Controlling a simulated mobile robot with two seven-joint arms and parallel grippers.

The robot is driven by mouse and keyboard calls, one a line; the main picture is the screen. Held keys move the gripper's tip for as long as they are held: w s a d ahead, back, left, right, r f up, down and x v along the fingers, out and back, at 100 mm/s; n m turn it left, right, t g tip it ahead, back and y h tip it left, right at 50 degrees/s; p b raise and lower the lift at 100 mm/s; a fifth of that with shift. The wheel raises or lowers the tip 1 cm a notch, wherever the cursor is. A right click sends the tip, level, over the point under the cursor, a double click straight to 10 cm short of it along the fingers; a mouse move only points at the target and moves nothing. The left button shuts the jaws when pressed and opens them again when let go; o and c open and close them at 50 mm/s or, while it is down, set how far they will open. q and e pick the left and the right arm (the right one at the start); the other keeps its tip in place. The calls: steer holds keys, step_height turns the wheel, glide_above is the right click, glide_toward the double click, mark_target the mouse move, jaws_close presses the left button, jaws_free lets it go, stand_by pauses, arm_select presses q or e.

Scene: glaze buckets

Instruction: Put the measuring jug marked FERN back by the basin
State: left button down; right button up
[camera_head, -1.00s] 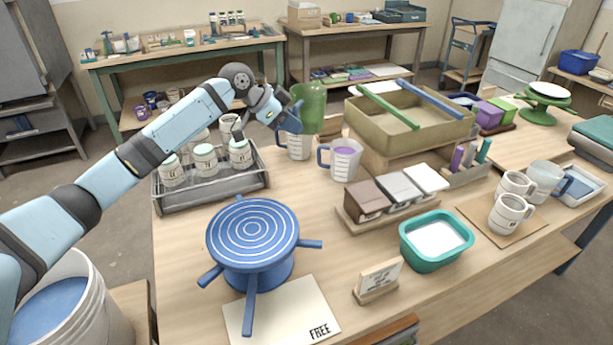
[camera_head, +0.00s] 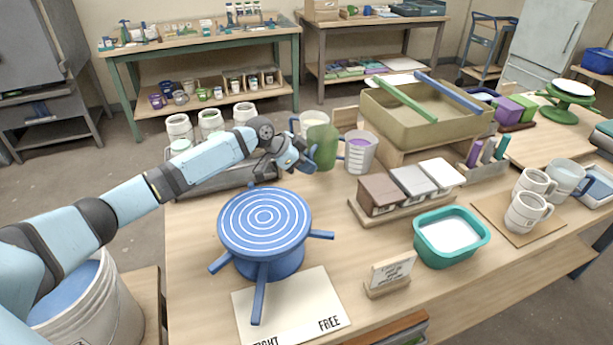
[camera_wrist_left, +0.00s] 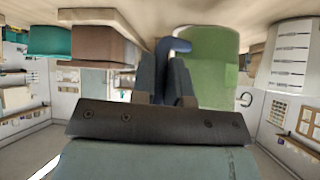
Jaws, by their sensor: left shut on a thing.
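A green measuring jug (camera_head: 323,148) is upright at the left end of the row of jugs. My left gripper (camera_head: 306,156) is shut on its handle from the left. In the left wrist view the green jug (camera_wrist_left: 212,68) shows beside the fingers (camera_wrist_left: 166,72), with its blue handle between them. The jug is low over the table; I cannot tell whether its base touches. No FERN marking is readable. A large olive basin (camera_head: 454,130), with green and blue bars across it, stands to the right. My right gripper is not in view.
A jug with purple contents (camera_head: 360,153) stands close right of the green jug; a pale jug (camera_head: 305,121) is behind it. A blue banding wheel (camera_head: 265,216) stands in front. Lidded blocks (camera_head: 380,195) and a teal tub (camera_head: 451,249) are to the right.

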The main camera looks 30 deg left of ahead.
arm_select(q)
step_height(320, 180, down, 4)
steer(key=shift+r, duration=0.1)
steer(key=c, duration=1.1)
jaws_free()
steer(key=v, duration=1.2)
